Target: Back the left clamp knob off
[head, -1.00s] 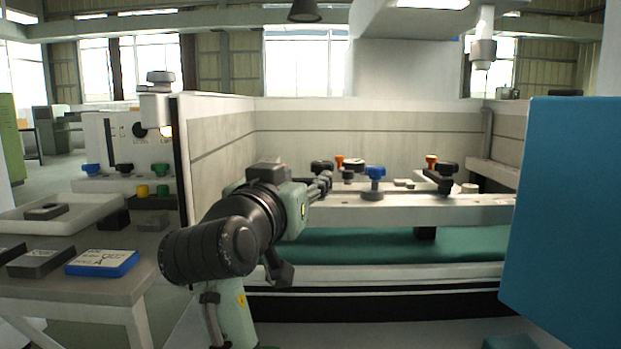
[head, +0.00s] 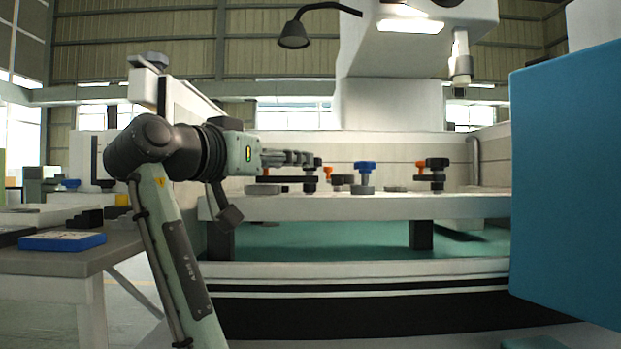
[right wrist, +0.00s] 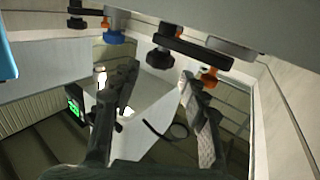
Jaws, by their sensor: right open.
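The left clamp is a dark bar (head: 285,179) on the pale work rail, with a black knob (head: 312,164) standing at its right end. In the right wrist view the scene is upside down, and that black knob (right wrist: 160,57) hangs at the top centre. My right gripper (head: 306,158) reaches in from the left at knob height. In the right wrist view its two fingers (right wrist: 158,76) are spread apart, with the knob just beyond the gap between the tips. I cannot tell whether they touch it. My left gripper is in neither current view.
A blue knob (head: 364,167) stands right of the left clamp. The right clamp (head: 431,176) is farther right on the rail (head: 380,207). A large blue panel (head: 560,200) blocks the right side. A side table (head: 60,262) stands at the left.

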